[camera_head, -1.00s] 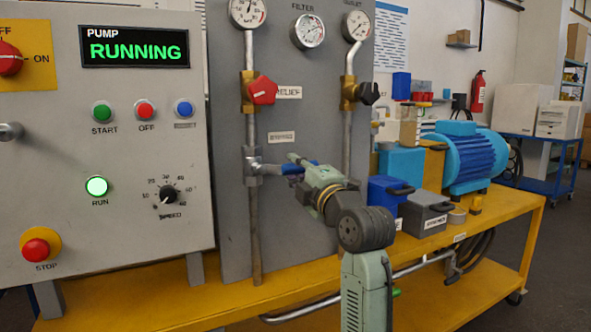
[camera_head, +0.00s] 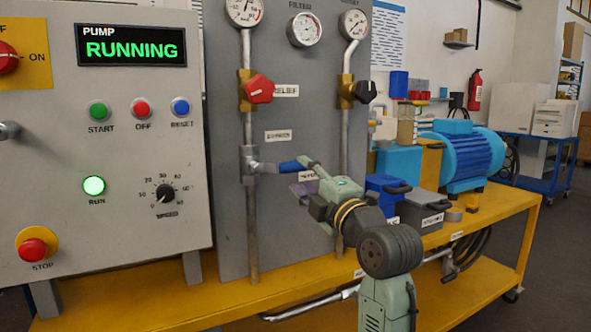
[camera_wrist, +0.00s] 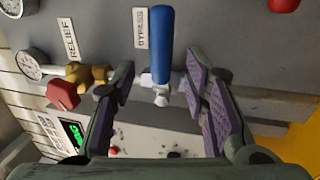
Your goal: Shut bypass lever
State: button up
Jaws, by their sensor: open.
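The bypass lever (camera_head: 287,167) has a blue handle that points right, level, across its upright pipe on the grey panel. Its silver valve body (camera_head: 252,167) sits on that pipe. In the wrist view the blue handle (camera_wrist: 162,45) points up the picture from its silver pivot, beside the BYPASS label (camera_wrist: 141,28). My gripper (camera_head: 302,176) is open at the handle's right end. In the wrist view its purple-padded fingers (camera_wrist: 160,72) lie on either side of the lever's line. I cannot tell whether either finger touches it.
A red relief knob (camera_head: 259,89) sits above on the same pipe, and a black knob (camera_head: 365,90) on the right pipe. The control box (camera_head: 130,225) at left reads PUMP RUNNING. Blue and grey boxes (camera_head: 425,212) stand on the yellow bench (camera_head: 480,218) at right.

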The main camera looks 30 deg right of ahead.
jog(key=s+f, duration=0.1)
jog(key=s, duration=0.5)
